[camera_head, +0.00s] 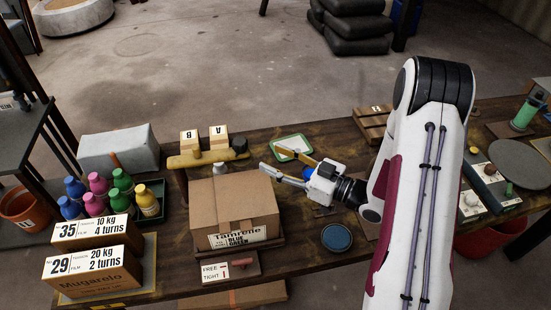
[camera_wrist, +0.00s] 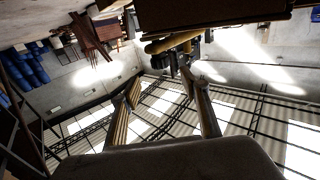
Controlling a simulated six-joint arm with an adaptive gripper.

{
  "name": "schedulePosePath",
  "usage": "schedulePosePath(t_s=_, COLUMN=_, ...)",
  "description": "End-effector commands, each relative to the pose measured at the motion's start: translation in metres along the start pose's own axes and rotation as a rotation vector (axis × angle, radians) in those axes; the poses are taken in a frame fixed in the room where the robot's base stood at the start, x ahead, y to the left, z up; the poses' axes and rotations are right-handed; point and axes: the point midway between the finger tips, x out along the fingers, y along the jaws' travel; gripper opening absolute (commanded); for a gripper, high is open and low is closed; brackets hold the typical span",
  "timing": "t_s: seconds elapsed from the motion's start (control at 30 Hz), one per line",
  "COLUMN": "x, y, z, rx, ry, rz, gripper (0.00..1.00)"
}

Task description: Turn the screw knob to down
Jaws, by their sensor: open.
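A yellowish bar (camera_head: 195,159) lies behind the cardboard box, with a dark round knob (camera_head: 239,145) at its right end. A small pale knob (camera_head: 219,169) sits just in front of the bar, at the box's back edge. I cannot tell for sure which is the screw knob. My gripper (camera_head: 268,157) is open and empty, to the right of both knobs and apart from them, its fingers pointing left. In the wrist view its two fingers (camera_wrist: 160,76) are spread, with the yellowish bar (camera_wrist: 172,42) above them.
The cardboard box (camera_head: 232,205) stands left of my gripper. A FREE/TIGHT sign (camera_head: 215,272) is in front of it. Blocks marked A (camera_head: 218,138) and B (camera_head: 189,141) stand behind the bar. A green-rimmed tray (camera_head: 293,147) and blue round dish (camera_head: 336,238) lie nearby.

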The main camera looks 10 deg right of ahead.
Motion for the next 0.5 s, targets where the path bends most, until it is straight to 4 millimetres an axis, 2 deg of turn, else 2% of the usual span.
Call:
schedulePosePath(t_s=0.27, x=0.004, y=-0.003, z=-0.001, rx=-0.001, ry=0.000, rz=-0.010, gripper=0.45)
schedulePosePath(t_s=0.5, x=0.029, y=-0.003, z=-0.018, rx=-0.084, ry=0.029, rz=-0.087, gripper=0.45)
